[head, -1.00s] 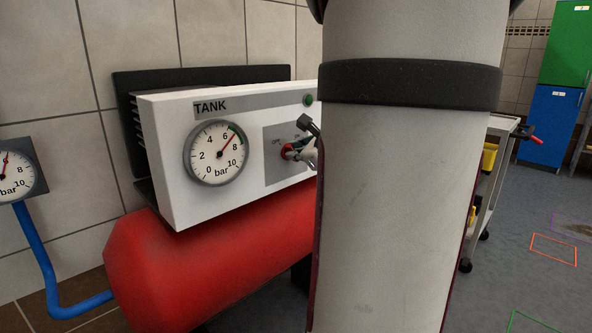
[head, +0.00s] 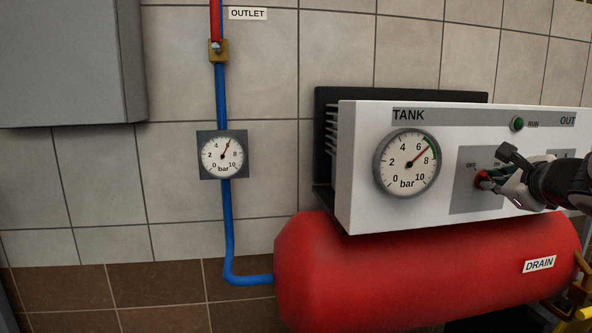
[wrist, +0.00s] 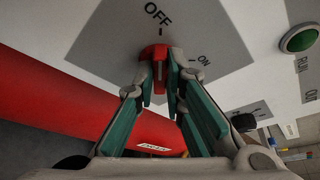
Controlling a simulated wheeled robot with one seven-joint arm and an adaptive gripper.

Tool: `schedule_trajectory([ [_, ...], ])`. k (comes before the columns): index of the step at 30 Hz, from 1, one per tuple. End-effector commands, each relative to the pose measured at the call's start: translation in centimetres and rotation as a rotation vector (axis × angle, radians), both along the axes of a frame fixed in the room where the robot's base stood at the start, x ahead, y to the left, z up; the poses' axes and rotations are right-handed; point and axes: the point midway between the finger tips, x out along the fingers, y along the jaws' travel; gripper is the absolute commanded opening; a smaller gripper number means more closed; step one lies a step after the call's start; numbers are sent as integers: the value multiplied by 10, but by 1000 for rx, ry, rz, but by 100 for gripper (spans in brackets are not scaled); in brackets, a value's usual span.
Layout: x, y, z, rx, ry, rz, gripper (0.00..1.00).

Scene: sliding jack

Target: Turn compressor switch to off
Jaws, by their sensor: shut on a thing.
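The compressor's red switch (head: 484,180) sits on a grey plate on the white panel, below and right of the TANK gauge. My gripper (head: 497,178) reaches it from the right, and its fingers partly hide it. In the wrist view my gripper (wrist: 161,92) has its green-padded fingertips closed around the red switch (wrist: 158,58). There the switch's handle looks roughly lined up with the OFF mark (wrist: 158,14). The ON mark (wrist: 204,60) is to its right. The fingers hide the switch's lower part.
The red tank (head: 410,262) lies under the white panel. The TANK gauge (head: 407,163) reads about 7. A green RUN lamp (head: 517,124) is above the switch. A second gauge (head: 223,155) on a blue pipe (head: 228,225) hangs on the tiled wall.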

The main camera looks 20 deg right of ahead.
Motion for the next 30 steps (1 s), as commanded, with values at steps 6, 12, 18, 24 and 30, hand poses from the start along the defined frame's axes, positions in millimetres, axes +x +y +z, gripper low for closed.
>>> schedule_trajectory([
  [6,0,0,-2,0,5,0,0],
  [12,0,0,-1,1,3,0,31],
  [18,0,0,0,0,2,0,31],
  [24,-8,4,3,-2,-1,-1,31],
  [30,-34,19,12,-3,-1,0,31],
])
